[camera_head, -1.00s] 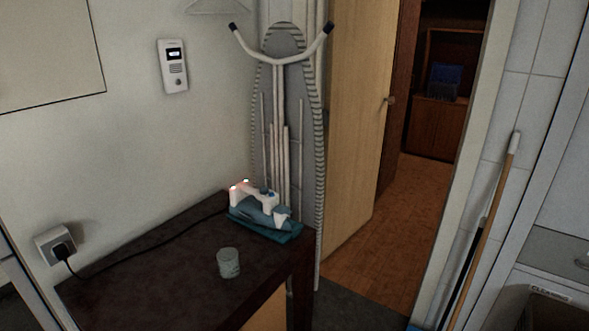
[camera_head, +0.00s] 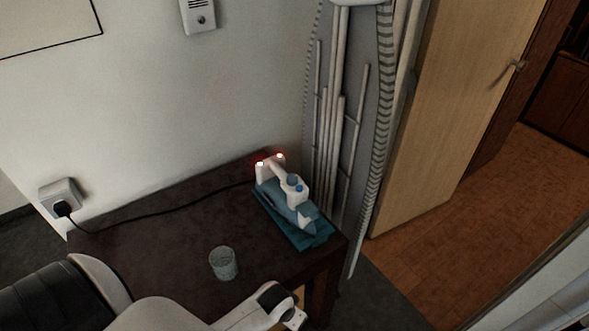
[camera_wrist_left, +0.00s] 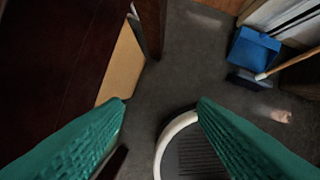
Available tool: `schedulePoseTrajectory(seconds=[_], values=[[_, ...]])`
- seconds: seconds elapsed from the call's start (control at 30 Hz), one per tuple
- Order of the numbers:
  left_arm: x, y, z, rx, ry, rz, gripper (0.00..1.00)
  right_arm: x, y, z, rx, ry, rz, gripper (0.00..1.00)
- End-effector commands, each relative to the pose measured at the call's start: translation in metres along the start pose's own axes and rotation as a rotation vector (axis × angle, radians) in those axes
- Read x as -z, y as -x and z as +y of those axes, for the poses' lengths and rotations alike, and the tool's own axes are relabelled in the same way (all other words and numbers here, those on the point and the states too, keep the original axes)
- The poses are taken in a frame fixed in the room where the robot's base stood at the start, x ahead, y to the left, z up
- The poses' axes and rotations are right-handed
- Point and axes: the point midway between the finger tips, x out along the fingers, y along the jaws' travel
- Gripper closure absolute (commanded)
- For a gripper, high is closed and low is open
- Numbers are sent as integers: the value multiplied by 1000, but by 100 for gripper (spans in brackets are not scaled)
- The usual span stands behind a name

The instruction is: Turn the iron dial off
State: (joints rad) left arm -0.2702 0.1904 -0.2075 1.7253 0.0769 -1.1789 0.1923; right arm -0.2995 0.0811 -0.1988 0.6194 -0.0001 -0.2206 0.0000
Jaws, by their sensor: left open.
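The iron (camera_head: 303,212), white and blue-grey, rests on a teal mat (camera_head: 290,233) at the back right of the dark table. A rounded grey-blue knob, seemingly the dial (camera_head: 293,180), is on its top, with a small blue button beside it. Small lights, one glowing red, show at its rear end. My left arm reaches in from the bottom left in the head view, in front of and below the iron. My left gripper (camera_wrist_left: 160,104) shows green fingers spread apart and empty in the left wrist view, above the floor beside the table. My right gripper is not in view.
A glass (camera_head: 223,263) stands on the table (camera_head: 165,235) left of the iron. The iron's black cord runs to a wall socket (camera_head: 60,198). An ironing board (camera_head: 345,120) leans behind the iron. A blue dustpan (camera_wrist_left: 252,48) lies on the floor.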

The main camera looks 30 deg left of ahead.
Motion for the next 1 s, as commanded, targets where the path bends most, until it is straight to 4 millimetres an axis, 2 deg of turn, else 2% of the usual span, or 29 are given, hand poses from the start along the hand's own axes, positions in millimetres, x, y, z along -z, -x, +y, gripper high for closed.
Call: schedulePoseTrajectory(seconds=[0.03,0.2,0.47,0.67,0.8,0.9,1.0], values=[[-15,22,0,1,6,-15,47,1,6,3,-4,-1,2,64],[-68,84,3,-7,63,-43,47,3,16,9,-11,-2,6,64],[-137,118,25,-52,204,-53,47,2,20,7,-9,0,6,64],[-203,153,61,-124,375,-74,47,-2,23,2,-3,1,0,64],[-255,196,99,-193,552,-100,47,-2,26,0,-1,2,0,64],[-280,224,122,-229,670,-119,47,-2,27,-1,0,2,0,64],[-294,243,136,-251,747,-131,47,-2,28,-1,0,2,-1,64]])
